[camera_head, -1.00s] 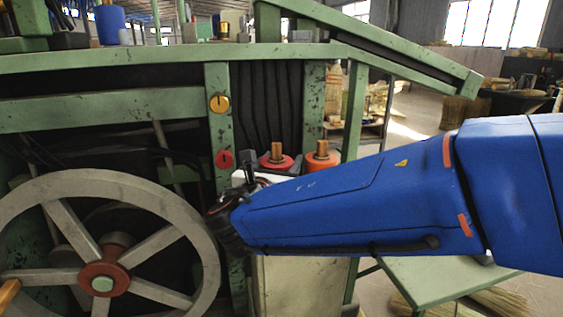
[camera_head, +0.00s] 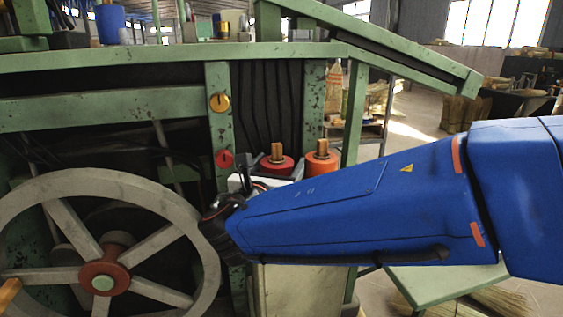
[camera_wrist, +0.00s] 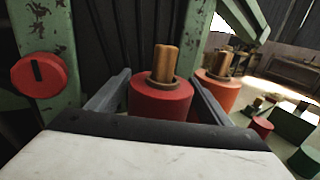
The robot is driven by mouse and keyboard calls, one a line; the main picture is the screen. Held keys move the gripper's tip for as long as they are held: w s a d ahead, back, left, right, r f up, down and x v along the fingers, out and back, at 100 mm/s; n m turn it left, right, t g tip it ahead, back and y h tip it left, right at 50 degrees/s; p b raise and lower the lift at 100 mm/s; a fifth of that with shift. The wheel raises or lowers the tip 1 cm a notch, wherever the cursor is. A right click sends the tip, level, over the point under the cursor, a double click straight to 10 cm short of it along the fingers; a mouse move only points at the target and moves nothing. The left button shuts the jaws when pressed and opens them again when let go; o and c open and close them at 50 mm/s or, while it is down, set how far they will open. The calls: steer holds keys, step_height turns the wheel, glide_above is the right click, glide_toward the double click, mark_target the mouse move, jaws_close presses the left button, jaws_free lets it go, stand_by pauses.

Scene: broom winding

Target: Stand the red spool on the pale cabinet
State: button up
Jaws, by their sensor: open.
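The red spool (camera_head: 277,166) has a wooden core on top and stands upright beyond my forearm in the head view; its foot is hidden. The wrist view shows the red spool (camera_wrist: 160,102) between the two grey fingers of my open gripper (camera_wrist: 160,78). One finger shows on each side of it; I cannot tell whether they touch it. The pale cabinet (camera_head: 305,288) shows below my forearm in the head view. Its top is hidden, so I cannot tell what the spool stands on.
An orange-red spool (camera_head: 322,162) with a wooden core stands close to the right of the red one. A green machine frame (camera_head: 217,130) with a red knob (camera_head: 224,158) rises at the left. A large spoked wheel (camera_head: 102,180) is further left. A green table (camera_head: 440,283) is at lower right.

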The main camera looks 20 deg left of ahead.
steer(key=s, duration=1)
steer(key=shift+d, duration=0.15)
steer(key=shift+s, duration=0.1)
